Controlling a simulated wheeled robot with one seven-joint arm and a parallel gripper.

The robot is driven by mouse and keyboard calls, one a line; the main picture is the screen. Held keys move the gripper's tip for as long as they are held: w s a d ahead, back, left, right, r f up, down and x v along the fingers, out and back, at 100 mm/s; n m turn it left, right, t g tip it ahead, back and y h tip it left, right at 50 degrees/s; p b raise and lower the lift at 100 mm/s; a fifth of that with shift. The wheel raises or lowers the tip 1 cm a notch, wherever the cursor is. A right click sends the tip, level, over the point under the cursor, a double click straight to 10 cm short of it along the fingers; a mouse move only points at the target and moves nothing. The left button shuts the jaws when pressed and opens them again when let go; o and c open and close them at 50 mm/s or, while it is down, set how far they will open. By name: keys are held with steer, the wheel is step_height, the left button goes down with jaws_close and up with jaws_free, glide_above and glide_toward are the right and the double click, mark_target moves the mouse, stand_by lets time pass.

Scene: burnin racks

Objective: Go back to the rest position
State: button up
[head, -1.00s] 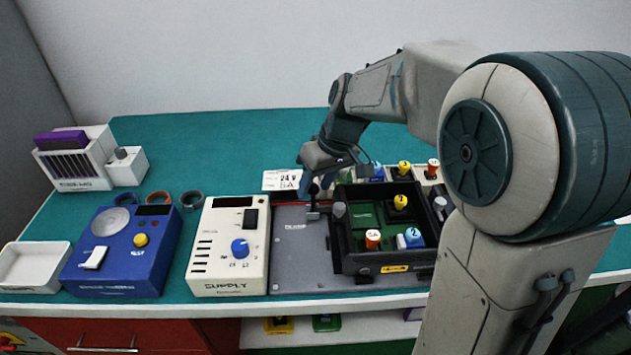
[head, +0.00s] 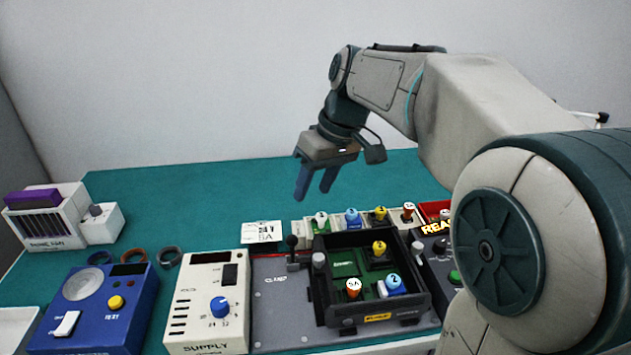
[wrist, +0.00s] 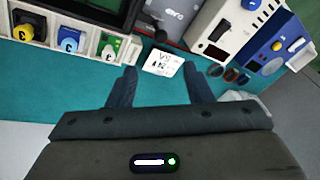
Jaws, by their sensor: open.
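My gripper (head: 316,182) is raised in the air above the teal bench (head: 215,190), behind the black-framed rack. Its two blue fingers point down and stand apart with nothing between them. In the wrist view the open fingers (wrist: 158,88) show over bare teal bench, near the white label card (wrist: 163,61). The card also lies behind the grey plate in the head view (head: 262,232).
The black rack (head: 345,322) holds several coloured plugs on the grey plate (head: 275,310). A white SUPPLY box (head: 195,320) and a blue tester (head: 95,320) stand to the left. A row of plugs (head: 352,218) stands behind the rack. The back bench is clear.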

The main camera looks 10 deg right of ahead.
steer(key=s+d+f+m+t+h+p, duration=0.1)
steer(key=s+d+f+m+p, duration=0.1)
steer(key=s, duration=0.6)
steer(key=s+d+f+m+h+p, duration=0.1)
steer(key=s+d+f+m+h, duration=0.1)
steer(key=s+d+f+m, duration=0.2)
steer(key=s+d+f, duration=0.2)
steer(key=s, duration=0.2)
steer(key=shift+s+f+m+t+p, duration=0.2)
steer(key=shift+s+m+t+p, duration=0.1)
steer(key=shift+m+t+p, duration=0.1)
steer(key=shift+a, duration=0.1)
steer(key=shift+c, duration=0.4)
steer(key=shift+c, duration=0.7)
steer(key=shift+a, duration=0.1)
